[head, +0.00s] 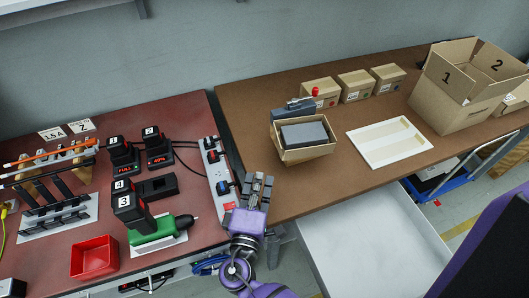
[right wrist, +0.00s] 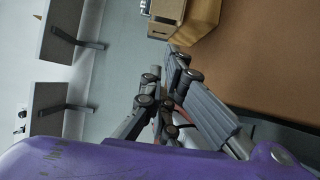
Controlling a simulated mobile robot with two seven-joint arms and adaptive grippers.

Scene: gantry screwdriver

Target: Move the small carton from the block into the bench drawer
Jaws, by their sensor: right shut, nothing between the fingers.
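A small open carton (head: 290,155) stands on the brown bench, with a dark grey block-like piece (head: 304,133) filling its top. I cannot tell whether a block is under it. The bench drawer (head: 375,245) is pulled out below the bench's front edge; its white inside looks empty where visible. My right gripper (head: 258,190) is shut and empty, at the left front corner of the brown bench, left of and nearer than the carton, not touching it. In the right wrist view its fingers (right wrist: 172,92) point toward cardboard (right wrist: 200,18). My left gripper is out of view.
A grey device with a red knob (head: 292,108) stands right behind the carton. A white tray (head: 390,143) lies to its right. Closed cartons (head: 355,85) line the back, and a big open box (head: 457,95) stands right. A power strip (head: 218,170) and green drill (head: 153,231) are left.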

